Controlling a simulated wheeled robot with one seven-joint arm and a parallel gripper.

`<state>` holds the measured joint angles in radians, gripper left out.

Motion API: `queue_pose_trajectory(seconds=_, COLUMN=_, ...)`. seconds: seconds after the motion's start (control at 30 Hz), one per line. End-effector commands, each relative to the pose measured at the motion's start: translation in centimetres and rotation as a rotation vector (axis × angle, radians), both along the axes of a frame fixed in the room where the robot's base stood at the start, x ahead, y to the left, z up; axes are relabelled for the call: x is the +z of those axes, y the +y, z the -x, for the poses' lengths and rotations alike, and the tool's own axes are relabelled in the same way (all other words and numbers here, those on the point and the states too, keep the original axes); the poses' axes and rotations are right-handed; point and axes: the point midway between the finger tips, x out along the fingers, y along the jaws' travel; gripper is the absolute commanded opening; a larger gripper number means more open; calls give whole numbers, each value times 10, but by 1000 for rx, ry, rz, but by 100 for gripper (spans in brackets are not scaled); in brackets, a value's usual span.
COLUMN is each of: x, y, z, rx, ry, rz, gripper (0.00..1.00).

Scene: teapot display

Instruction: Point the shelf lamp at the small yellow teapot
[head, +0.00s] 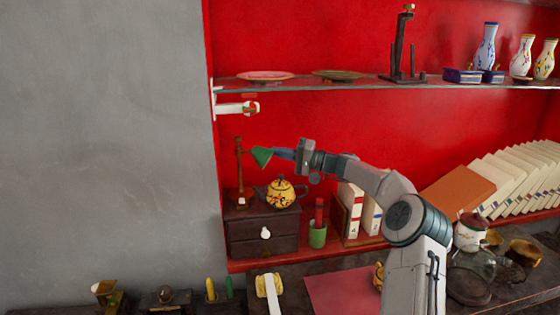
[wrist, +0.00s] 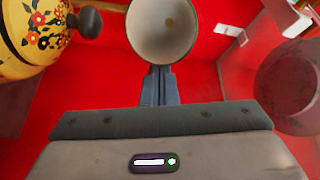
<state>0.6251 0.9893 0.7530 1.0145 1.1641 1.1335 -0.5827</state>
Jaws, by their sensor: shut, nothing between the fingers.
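The shelf lamp has a brown upright stand (head: 239,170) and a green shade (head: 261,157). It stands on the dark drawer box at the left end of the shelf. The shade tilts down to the right, and its cream inside (wrist: 162,30) faces me in the wrist view. The small yellow teapot (head: 281,194), with painted flowers, sits on the same box below and right of the shade; part of it shows in the wrist view (wrist: 28,45). My gripper (head: 276,154) is shut and empty, its tips at the shade's rim. I cannot tell whether they touch.
The dark drawer box (head: 262,240) has a white knob. A glass shelf (head: 330,87) with plates and vases runs above. A green cup (head: 317,236) and books (head: 352,208) stand right of the box, below my arm. The grey wall (head: 100,130) is at the left.

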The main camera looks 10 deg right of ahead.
Motion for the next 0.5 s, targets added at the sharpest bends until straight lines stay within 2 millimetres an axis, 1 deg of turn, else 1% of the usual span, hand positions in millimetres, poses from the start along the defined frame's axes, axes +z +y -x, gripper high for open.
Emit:
queue_pose_trajectory(seconds=0.03, x=-3, y=0, z=1, rx=0, ry=0, rz=1, gripper=0)
queue_pose_trajectory(seconds=0.5, x=0, y=0, z=3, rx=0, ry=1, rz=0, gripper=0)
